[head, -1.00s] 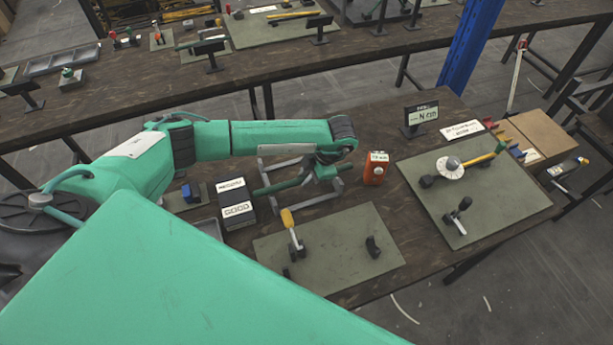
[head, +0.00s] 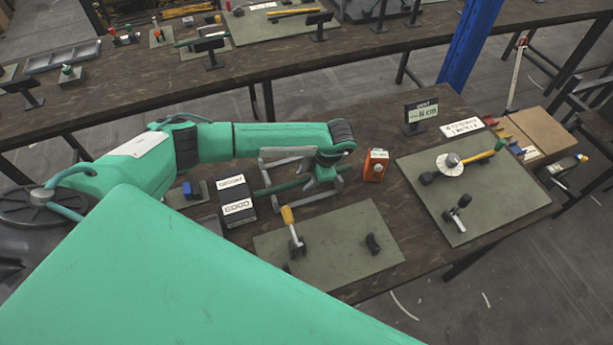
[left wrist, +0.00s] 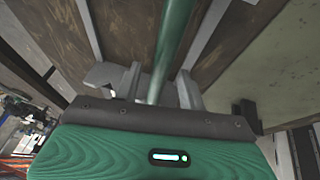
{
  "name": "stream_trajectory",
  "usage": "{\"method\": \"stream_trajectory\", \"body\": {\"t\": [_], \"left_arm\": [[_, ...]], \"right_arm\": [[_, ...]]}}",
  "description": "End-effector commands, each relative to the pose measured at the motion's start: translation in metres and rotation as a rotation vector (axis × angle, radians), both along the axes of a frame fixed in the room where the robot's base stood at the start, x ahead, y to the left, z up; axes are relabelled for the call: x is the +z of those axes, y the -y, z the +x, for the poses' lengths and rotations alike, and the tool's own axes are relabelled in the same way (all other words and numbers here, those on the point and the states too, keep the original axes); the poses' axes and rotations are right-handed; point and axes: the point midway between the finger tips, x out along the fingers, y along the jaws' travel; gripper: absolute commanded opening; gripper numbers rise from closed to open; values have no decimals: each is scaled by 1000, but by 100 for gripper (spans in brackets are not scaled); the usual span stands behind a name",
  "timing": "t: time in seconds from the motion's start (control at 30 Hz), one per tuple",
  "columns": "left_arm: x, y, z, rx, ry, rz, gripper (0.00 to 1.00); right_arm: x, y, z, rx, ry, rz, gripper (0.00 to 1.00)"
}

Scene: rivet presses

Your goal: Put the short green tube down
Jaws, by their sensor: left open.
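The short green tube (head: 283,187) lies across a grey metal rack (head: 318,202) in the head view, in the middle of the near bench. My left gripper (head: 318,181) is low over the tube's right part and hides some of it. In the left wrist view the tube (left wrist: 175,40) runs away from the palm, between the open fingers (left wrist: 158,88). The gripper is open, with grey rack bars showing below. Whether a finger still touches the tube cannot be told. My right gripper is not in view.
A black labelled box (head: 236,203) stands left of the rack and an orange device (head: 375,165) right of it. A green-grey mat (head: 335,235) with a yellow-handled lever (head: 292,228) lies in front. Another mat with a press (head: 450,165) is to the right.

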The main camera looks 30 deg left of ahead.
Motion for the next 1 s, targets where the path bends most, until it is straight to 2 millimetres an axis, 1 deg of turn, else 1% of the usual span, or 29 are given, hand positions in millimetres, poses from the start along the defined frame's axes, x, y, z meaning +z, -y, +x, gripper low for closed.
{"method": "stream_trajectory", "body": {"t": [0.03, 0.07, 0.17, 0.27, 0.4, 0.5, 0.53, 0.6, 0.73, 1.0], "left_arm": [[4, 0, 0, 0, 0, 0, 41], [4, 2, 1, 0, 1, -1, 41], [17, 8, 5, -2, 5, -3, 41], [36, 17, 9, -2, 6, -2, 41], [66, 31, 14, -3, 6, -2, 41], [87, 39, 17, -3, 5, -1, 41], [93, 40, 18, -3, 5, -1, 41], [100, 42, 19, -2, 4, 0, 41], [108, 46, 20, -2, 2, 0, 41], [111, 47, 20, 0, -1, -1, 41]], "right_arm": [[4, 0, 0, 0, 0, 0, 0], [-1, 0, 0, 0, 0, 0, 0], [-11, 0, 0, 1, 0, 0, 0], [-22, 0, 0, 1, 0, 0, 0], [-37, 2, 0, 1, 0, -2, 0], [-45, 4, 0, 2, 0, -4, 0], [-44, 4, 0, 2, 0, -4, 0], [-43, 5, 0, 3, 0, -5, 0], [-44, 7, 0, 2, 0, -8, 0], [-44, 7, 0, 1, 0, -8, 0]]}}
